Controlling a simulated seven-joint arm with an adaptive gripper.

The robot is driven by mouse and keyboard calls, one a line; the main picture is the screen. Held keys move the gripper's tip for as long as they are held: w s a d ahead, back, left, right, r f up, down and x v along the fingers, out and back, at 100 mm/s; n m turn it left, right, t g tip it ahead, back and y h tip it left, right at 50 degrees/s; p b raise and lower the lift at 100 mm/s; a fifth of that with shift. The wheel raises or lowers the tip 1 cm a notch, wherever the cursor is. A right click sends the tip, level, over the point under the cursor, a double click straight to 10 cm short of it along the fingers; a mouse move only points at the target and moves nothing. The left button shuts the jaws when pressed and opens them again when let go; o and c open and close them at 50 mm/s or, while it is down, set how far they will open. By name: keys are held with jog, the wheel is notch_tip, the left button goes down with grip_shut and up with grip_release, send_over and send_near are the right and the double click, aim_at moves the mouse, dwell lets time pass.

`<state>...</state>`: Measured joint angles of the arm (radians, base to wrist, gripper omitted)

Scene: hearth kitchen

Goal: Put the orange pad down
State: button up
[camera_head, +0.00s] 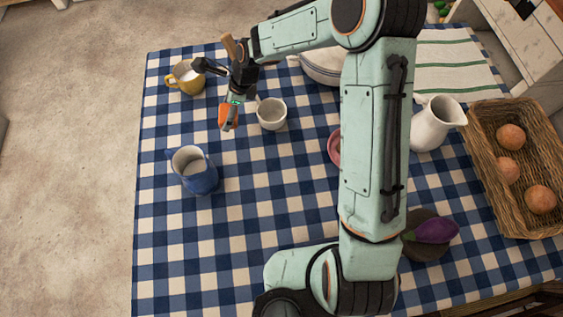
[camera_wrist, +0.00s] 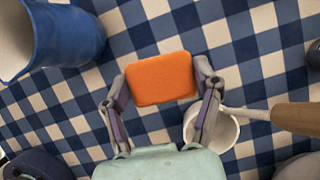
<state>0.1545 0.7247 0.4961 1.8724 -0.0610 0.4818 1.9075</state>
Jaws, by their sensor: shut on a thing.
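The orange pad (camera_wrist: 160,79) is a rounded block held between the two fingers of my gripper (camera_wrist: 162,88) in the wrist view. In the head view the pad (camera_head: 223,116) shows at the end of my gripper (camera_head: 229,119), over the left part of the checked tablecloth (camera_head: 275,190). My gripper is shut on the pad. How far the pad is above the cloth I cannot tell. My arm hides some of the table's right half.
A white cup (camera_head: 271,116) stands close to the right of my gripper. A blue pitcher (camera_head: 196,178) is nearer the front, and a yellow mug (camera_head: 190,86) is behind. A wooden handle (camera_wrist: 298,118) shows at right in the wrist view. The front left cloth is clear.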

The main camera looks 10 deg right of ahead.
jog(key=s+d, duration=0.5)
jog(key=d, duration=0.3)
jog(key=n, duration=0.1)
send_over(281, 167)
jog(key=f, duration=0.5)
jog(key=d+f, duration=0.1)
jog(key=f, duration=0.1)
jog(key=shift+f, duration=0.4)
jog(key=shift+d+f, duration=0.1)
jog(key=shift+f, duration=0.2)
jog(key=shift+f, duration=0.1)
jog(key=o, duration=1)
jog(key=shift+o, duration=0.2)
